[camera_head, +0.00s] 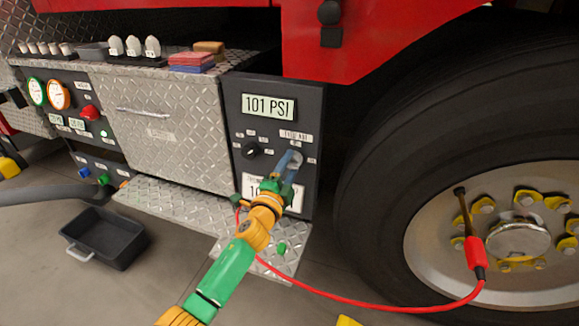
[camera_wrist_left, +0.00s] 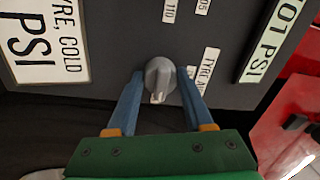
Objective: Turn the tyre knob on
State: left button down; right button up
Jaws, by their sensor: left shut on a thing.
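The tyre knob is a grey round knob with a raised grip bar, and it shows in the left wrist view (camera_wrist_left: 160,78) on the dark panel (camera_head: 250,172). A partly hidden "TYRE" label (camera_wrist_left: 209,72) sits beside it. My left gripper (camera_head: 290,162) is at the panel with its blue fingers on either side of the knob, shut on it. In the head view the fingers mostly hide the knob. A "101 PSI" display (camera_head: 269,106) is above it, and a "TYRE, COLD PSI" plate shows in the left wrist view (camera_wrist_left: 45,40). My right gripper is not in view.
A black knob (camera_head: 252,150) is left of the gripper on the same panel. A red hose (camera_head: 385,306) runs from near my arm to the big wheel (camera_head: 515,245) at right. A black tray (camera_head: 104,238) lies on the floor at left.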

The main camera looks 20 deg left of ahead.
pick_arm(q)
jog(key=shift+f, duration=0.1)
jog(key=shift+c, duration=1.4)
grip_release()
jog(key=shift+s, duration=0.4)
jog(key=s+p, duration=0.2)
jog(key=s, duration=0.4)
jog(key=shift+s+a+f, duration=0.15)
jog(key=shift+f, duration=0.05)
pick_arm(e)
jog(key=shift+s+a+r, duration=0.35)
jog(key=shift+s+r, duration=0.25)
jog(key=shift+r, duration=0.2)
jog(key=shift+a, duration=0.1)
